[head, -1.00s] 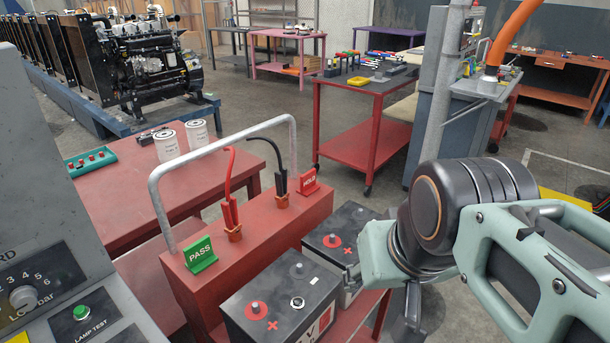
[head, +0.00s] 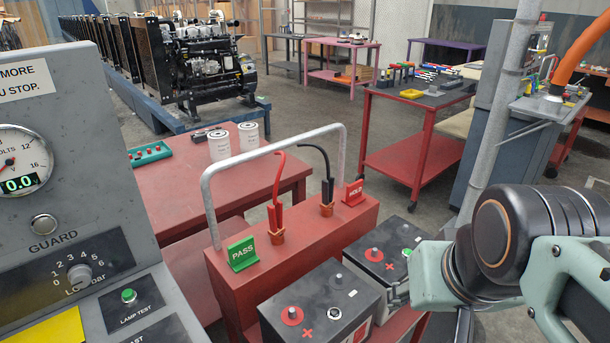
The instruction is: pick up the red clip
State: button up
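The red clip (head: 276,217) stands upright in a copper-coloured holder on top of the red battery cart (head: 303,231), with a red cable looping up from it. A black clip (head: 327,192) stands in a like holder to its right, with a black cable. My gripper (head: 400,293) shows only in small part, low beside the right-hand battery, well to the right of the red clip. My wrist hides most of it, and I cannot tell whether its fingers are open or shut.
Two batteries (head: 340,300) sit on the cart's front shelf. A green PASS sign (head: 242,254) and a red HOLD sign (head: 353,193) flank the clips. A grey handle (head: 207,205) arches behind them. A grey control panel (head: 60,130) stands at left.

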aim_at(276, 215)
jog(key=l+u, duration=0.3)
jog(key=i+l+u, duration=0.1)
jog(key=l+u, duration=0.25)
jog(key=i+l+u, duration=0.1)
jog(key=l+u, duration=0.2)
jog(key=i+l+u, duration=0.1)
jog(key=u, duration=0.2)
jog(key=k+u, duration=0.2)
jog(key=i+l, duration=0.25)
jog(key=u, duration=0.05)
